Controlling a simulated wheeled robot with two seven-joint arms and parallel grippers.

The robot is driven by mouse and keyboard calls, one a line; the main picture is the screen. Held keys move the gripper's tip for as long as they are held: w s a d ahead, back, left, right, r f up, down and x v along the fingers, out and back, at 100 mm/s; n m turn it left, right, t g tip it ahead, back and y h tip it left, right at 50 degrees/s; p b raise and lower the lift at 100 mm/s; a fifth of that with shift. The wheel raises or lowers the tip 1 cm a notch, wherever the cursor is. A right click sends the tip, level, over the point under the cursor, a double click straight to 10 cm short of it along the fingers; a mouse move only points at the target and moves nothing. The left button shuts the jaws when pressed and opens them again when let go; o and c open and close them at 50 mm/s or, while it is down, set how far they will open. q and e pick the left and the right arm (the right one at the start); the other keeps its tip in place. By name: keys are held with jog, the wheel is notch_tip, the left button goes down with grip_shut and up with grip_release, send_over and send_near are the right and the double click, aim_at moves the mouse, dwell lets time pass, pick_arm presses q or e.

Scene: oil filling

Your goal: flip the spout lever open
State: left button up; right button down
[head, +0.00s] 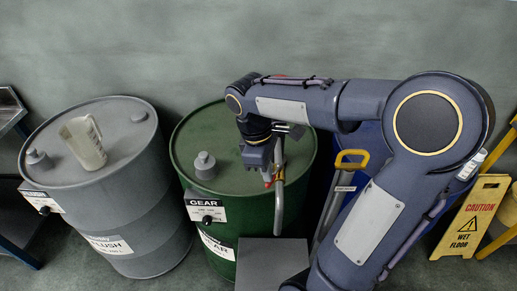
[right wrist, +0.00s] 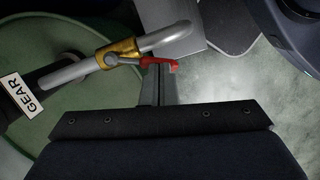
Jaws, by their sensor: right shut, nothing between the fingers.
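The red spout lever (right wrist: 160,62) lies alongside the bent grey spout (right wrist: 165,40), beside its brass collar (right wrist: 120,52). The spout also shows in the head view (head: 279,200), on the green drum (head: 235,130) with the GEAR label. My right gripper (head: 268,178) is at the spout, fingers pointing down. In the right wrist view its fingers (right wrist: 158,82) are shut and empty, with the tips right at the lever. I cannot tell whether they touch it. My left gripper is not in view.
A grey drum (head: 150,215) at left carries a clear jug (head: 84,142). A grey stand (head: 270,262) is below the spout. A blue drum (head: 368,145) is partly hidden behind my right arm, near a yellow handle (head: 352,154). A yellow wet-floor sign (head: 470,215) stands at right.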

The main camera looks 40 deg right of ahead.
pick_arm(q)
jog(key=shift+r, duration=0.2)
pick_arm(e)
jog(key=shift+s+d+n, duration=0.2)
jog(key=shift+s+n, duration=0.3)
jog(key=shift+n, duration=0.4)
jog(key=shift+w+d, duration=0.1)
jog(key=shift+d, duration=0.05)
pick_arm(q)
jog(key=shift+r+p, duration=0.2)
jog(key=shift+p, duration=0.2)
pick_arm(e)
jog(key=shift+w+d, duration=0.35)
jog(key=shift+d, duration=0.2)
jog(key=shift+w+r, duration=0.1)
jog(key=shift+r, duration=0.1)
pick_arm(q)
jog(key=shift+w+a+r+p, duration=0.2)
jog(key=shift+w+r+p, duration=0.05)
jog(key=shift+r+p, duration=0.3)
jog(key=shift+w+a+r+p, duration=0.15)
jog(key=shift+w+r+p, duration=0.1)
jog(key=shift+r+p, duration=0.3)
pick_arm(e)
jog(key=w+a+r, duration=0.1)
jog(key=w+r, duration=0.1)
jog(key=r, duration=0.3)
jog(key=w+a+r, duration=0.2)
jog(key=r, duration=0.4)
jog(key=shift+r, duration=0.3)
